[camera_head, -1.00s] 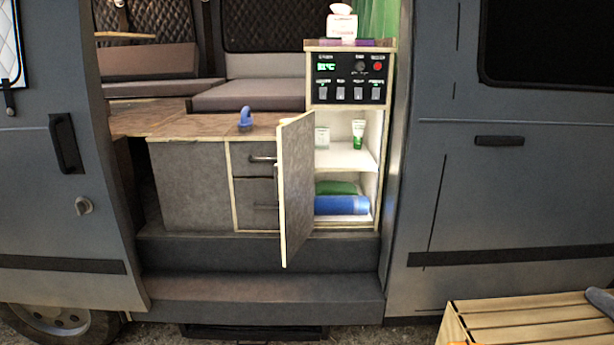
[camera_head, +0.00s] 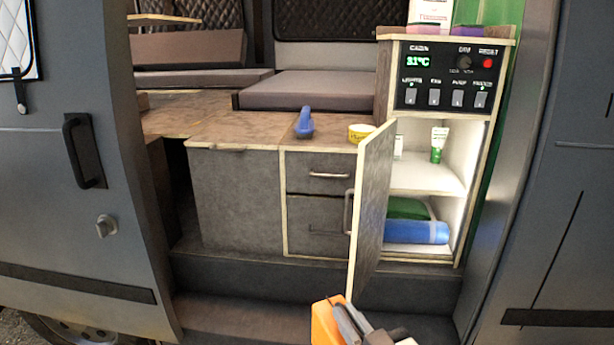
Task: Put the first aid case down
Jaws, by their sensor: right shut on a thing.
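My right gripper (camera_head: 348,318) shows at the bottom of the head view, right of centre. It is shut on an orange case (camera_head: 325,324), which I take for the first aid case. Only the upper part of the case shows; the rest is cut off by the frame edge and covered by the gripper. It is held in front of the van's step, below the open cabinet door. My left gripper is not in view.
The cabinet door (camera_head: 372,205) stands open toward me. Its shelves hold a tube (camera_head: 438,145), a blue roll (camera_head: 417,232) and a green item (camera_head: 408,209). A blue object (camera_head: 304,122) and a yellow tin (camera_head: 361,133) stand on the counter (camera_head: 225,128), which has free room at left.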

